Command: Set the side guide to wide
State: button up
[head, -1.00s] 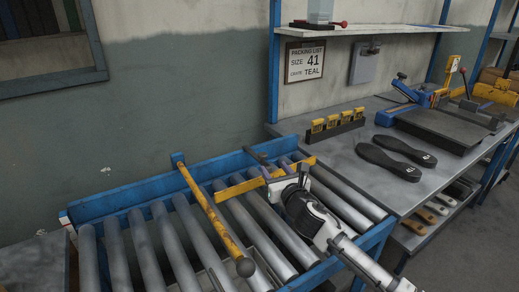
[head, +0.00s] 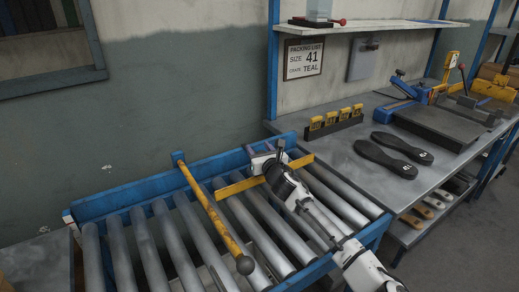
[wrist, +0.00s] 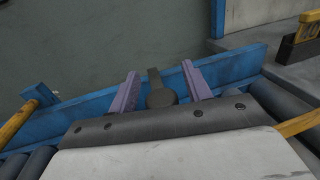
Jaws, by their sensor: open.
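The yellow side guide bar (head: 238,187) lies across the rollers of the blue-framed conveyor, and my wrist hides part of it. A dark handle (head: 281,147) stands by the far blue rail. It also shows in the wrist view (wrist: 161,97), with a rounded near end. My gripper (head: 262,153) is at the far rail beside this handle. In the wrist view its two purple fingers (wrist: 159,88) are apart, one on each side of the handle. I cannot tell whether either finger touches it.
A yellow pole with a dark ball end (head: 222,233) crosses the rollers to the left. The bench (head: 345,178) at right holds black soles (head: 393,155) and a row of yellow-tagged blocks (head: 335,122). A packing list (head: 303,58) hangs behind. The left rollers are empty.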

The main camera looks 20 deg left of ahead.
grip_shut()
jog(key=s+a+b+x, duration=0.1)
jog(key=b+x, duration=0.1)
jog(key=x, duration=0.9)
jog(key=shift+a, duration=0.4)
jog(key=shift+r, duration=0.2)
jog(key=shift+c, duration=1.6)
grip_release()
jog(key=o, duration=0.3)
jog(key=shift+a+f, duration=0.15)
